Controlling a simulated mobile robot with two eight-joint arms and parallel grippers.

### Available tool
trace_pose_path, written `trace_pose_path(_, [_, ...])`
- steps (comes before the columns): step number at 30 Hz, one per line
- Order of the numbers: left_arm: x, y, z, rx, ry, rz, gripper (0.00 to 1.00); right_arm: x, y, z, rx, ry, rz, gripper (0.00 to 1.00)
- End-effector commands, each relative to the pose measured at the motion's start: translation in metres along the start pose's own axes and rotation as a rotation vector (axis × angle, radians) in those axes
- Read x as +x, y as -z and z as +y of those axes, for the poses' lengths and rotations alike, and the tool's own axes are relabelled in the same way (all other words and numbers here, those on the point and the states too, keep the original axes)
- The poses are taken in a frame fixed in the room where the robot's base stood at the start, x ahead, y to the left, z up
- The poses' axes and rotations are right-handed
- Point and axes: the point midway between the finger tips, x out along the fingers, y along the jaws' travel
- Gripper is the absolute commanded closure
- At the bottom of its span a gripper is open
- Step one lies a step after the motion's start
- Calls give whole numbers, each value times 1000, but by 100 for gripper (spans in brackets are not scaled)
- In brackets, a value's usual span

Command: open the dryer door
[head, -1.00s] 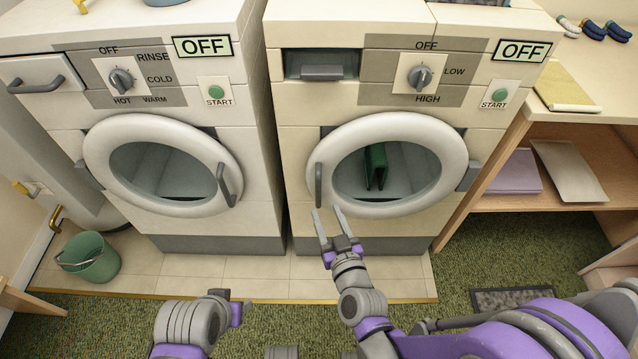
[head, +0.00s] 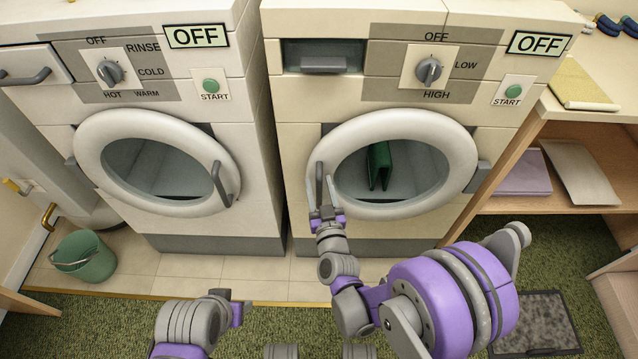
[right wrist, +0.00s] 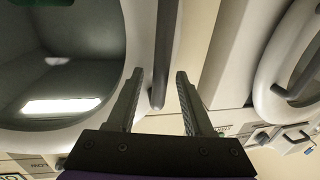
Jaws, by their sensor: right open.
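The dryer (head: 295,140) is the right-hand machine, with LOW and HIGH on its dial. Its round white door (head: 400,122) is closed, with a grey upright handle (head: 319,178) on its left side. My right gripper (head: 322,188) is open at the handle, its fingers pointing at the door. In the right wrist view, the dark handle (right wrist: 163,50) lies between the two spread fingers (right wrist: 158,78), with gaps on both sides. A dark green thing (head: 379,165) shows behind the door's window.
A washer (head: 140,226) with a closed round door stands close on the left. A green bucket (head: 85,258) stands on the tiles at far left. A wooden shelf unit (head: 550,205) stands right of the dryer. Tiled floor (head: 270,268) in front is clear.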

Motion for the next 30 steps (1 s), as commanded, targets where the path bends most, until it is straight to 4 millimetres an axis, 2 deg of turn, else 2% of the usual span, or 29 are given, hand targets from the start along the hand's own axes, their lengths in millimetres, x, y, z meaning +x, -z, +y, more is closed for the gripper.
trace_pose_path(4, [1,0,0,0,0,0,50,7,0,0,1,0,0,48])
trace_pose_path(11, [1,0,0,0,0,0,50,8,0,0,1,0,0,48])
trace_pose_path(14, [1,0,0,0,0,0,50,8,0,0,0,0,0,63])
trace_pose_path(20, [1,0,0,0,0,0,50,8,0,0,0,0,0,99])
trace_pose_path(30, [1,0,0,0,0,0,50,8,0,0,0,0,0,100])
